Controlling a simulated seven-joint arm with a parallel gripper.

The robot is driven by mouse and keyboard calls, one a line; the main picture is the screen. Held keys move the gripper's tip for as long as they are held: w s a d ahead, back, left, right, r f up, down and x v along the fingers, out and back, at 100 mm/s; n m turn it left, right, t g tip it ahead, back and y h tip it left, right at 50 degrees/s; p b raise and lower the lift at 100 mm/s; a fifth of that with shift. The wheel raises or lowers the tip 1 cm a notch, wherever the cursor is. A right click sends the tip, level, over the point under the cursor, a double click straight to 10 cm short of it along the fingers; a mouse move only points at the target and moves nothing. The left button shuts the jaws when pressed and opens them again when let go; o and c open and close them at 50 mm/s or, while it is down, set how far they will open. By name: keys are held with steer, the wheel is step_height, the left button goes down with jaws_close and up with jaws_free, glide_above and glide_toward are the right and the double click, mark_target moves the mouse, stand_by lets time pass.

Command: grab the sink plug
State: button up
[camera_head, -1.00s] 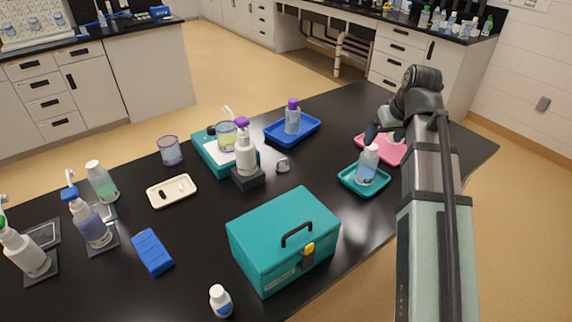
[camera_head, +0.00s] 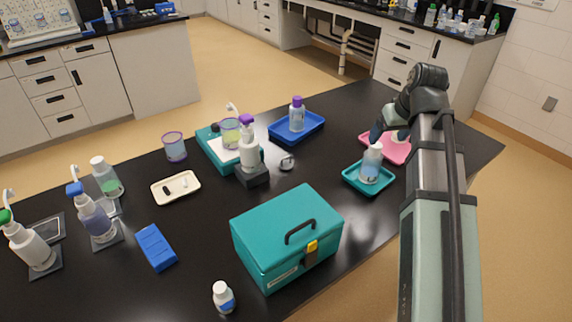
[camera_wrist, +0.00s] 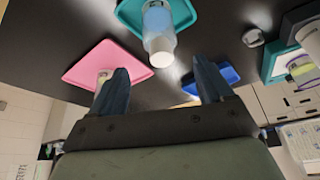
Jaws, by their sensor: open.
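A small grey rounded piece (camera_head: 287,163) lies on the bare black table, left of the teal tray; it may be the sink plug, but it is too small to be sure. It also shows at the upper right of the wrist view (camera_wrist: 252,38). A small pale piece (camera_wrist: 104,77) on the pink tray (camera_head: 387,150) is partly behind a finger in the wrist view; I cannot tell what it is. My gripper (camera_wrist: 158,66) is open and empty, its fingers apart near the pink and teal trays. In the head view my arm partly hides it.
A bottle (camera_head: 371,163) stands in the teal tray (camera_head: 350,178), close to my gripper. A purple-capped bottle (camera_head: 297,117) stands in a blue tray (camera_head: 316,124). A teal toolbox (camera_head: 275,232) fills the front middle. A cream tray (camera_head: 158,196) holds small pieces. Several bottles stand at left.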

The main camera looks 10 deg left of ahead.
steer(key=a+f+n+g+y, duration=0.1)
steer(key=a+f+n, duration=0.25)
steer(key=a, duration=1.55)
steer(key=n, duration=0.3)
glide_toward(285, 163)
step_height(285, 163, down, 2)
steer(key=shift+f+y, duration=0.1)
steer(key=shift+y, duration=0.3)
steer(key=shift+w+x, duration=0.1)
steer(key=shift+x, duration=1.25)
steer(key=shift+w+x, duration=0.15)
steer(key=shift+x, duration=1.2)
steer(key=c, duration=1.1)
